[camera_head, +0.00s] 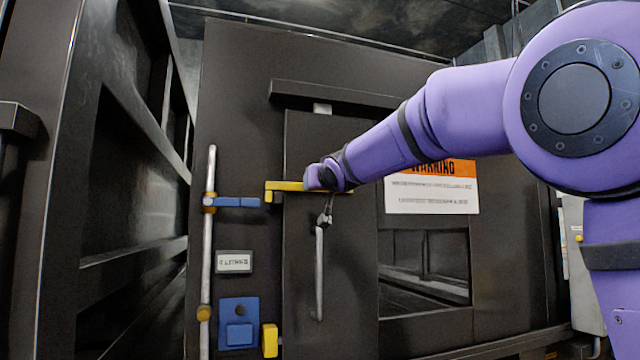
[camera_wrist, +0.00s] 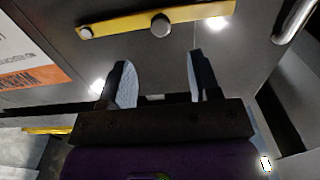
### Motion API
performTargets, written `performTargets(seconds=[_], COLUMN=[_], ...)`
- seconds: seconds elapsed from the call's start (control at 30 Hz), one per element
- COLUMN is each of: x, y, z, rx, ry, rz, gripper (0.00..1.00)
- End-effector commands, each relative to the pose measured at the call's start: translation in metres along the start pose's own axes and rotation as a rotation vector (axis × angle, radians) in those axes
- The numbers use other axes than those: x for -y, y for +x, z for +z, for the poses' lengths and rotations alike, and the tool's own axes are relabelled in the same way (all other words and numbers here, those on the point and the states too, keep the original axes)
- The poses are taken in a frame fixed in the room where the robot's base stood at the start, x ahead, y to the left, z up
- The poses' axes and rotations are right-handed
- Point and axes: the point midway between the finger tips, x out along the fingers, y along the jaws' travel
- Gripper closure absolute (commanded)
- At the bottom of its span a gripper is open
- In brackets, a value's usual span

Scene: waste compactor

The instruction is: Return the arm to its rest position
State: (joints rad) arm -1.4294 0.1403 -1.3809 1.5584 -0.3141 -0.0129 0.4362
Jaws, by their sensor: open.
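My purple arm reaches in from the right in the head view, and my gripper (camera_head: 328,206) is in front of the dark door panel (camera_head: 350,260), near the yellow latch bar (camera_head: 285,186). In the wrist view my gripper (camera_wrist: 158,82) has its two fingers spread with nothing between them. The yellow bar (camera_wrist: 185,17) with its round knob lies beyond the fingertips, with a visible gap in that picture. The silver door handle (camera_head: 319,272) hangs just below my gripper in the head view; whether they touch is unclear. The arm partly hides the bar's right end.
A silver vertical rod (camera_head: 207,260) with a blue lever (camera_head: 235,202) stands left of the door. A blue box (camera_head: 238,323) and a yellow block (camera_head: 269,340) sit low. A warning sign (camera_head: 432,188) is behind the forearm. A dark frame (camera_head: 75,200) rises at left.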

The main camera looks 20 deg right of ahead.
Motion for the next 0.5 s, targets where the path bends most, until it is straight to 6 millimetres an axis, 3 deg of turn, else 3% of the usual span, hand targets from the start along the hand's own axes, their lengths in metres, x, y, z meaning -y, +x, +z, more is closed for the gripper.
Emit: performTargets(seconds=[0.33,0.5], x=[-0.003,-0.036], y=[0.000,-0.001], z=[0.002,0.034], rx=[0.005,0.092], ry=[0.003,0.048], rz=[0.002,0.030], gripper=[0.43,0.43])
